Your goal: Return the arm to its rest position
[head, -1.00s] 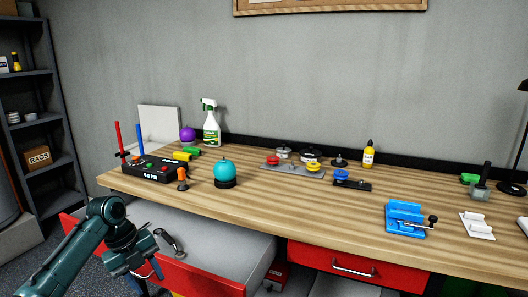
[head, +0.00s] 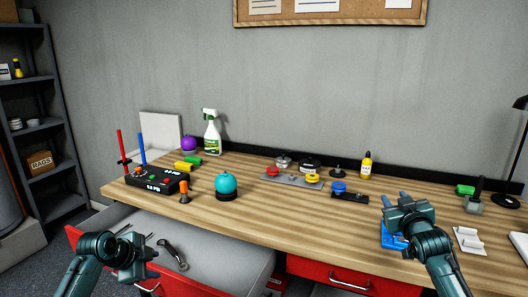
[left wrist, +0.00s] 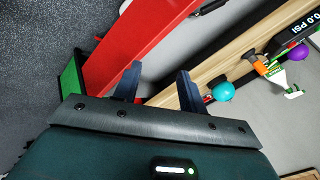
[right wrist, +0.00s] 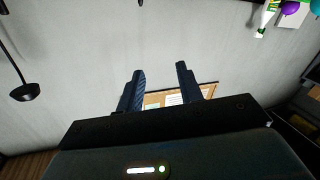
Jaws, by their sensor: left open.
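My left gripper (head: 152,257) is at the lower left in the head view, in front of the open red drawer and below the desk top. Its two fingers stand apart and empty in the left wrist view (left wrist: 157,78). My right gripper (head: 396,198) is raised over the right part of the desk in the head view and partly hides the blue vise. In the right wrist view its fingers (right wrist: 160,72) are apart with nothing between them, pointing toward the wall and corkboard.
A shelf (head: 42,120) stands at left.

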